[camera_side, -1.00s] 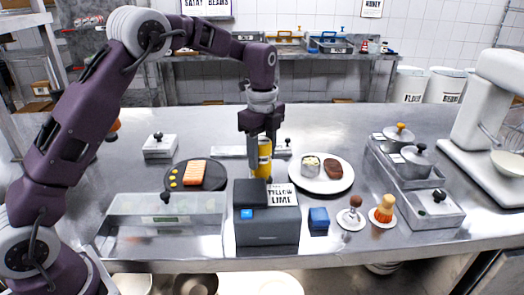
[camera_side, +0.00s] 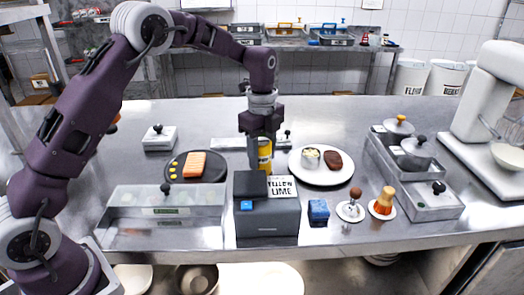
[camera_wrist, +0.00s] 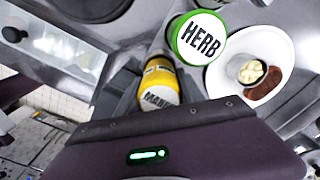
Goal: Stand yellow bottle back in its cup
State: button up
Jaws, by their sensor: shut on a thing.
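The yellow bottle (camera_side: 265,153) is in my gripper (camera_side: 262,158), behind the dark box in the side view. It looks about upright there, and its lower end is partly hidden by the box. In the wrist view the yellow bottle (camera_wrist: 160,84) shows a white label reading "MAN", the rest cut off by my gripper's body. My gripper is shut on the bottle. I cannot make out its cup in either view, nor whether the bottle's base touches anything. A green-rimmed round top marked "HERB" (camera_wrist: 201,37) is close to the bottle in the wrist view.
A white plate (camera_side: 345,178) with food is right, and a black plate (camera_side: 216,173) left. A clear-lidded container (camera_side: 165,215) is front left. A blue cube (camera_side: 318,211) stands right of the box.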

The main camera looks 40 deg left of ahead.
aim_at(262, 141)
jog(key=o, duration=1.3)
jog(key=shift+r, duration=0.15)
jog(key=shift+r, duration=3.4)
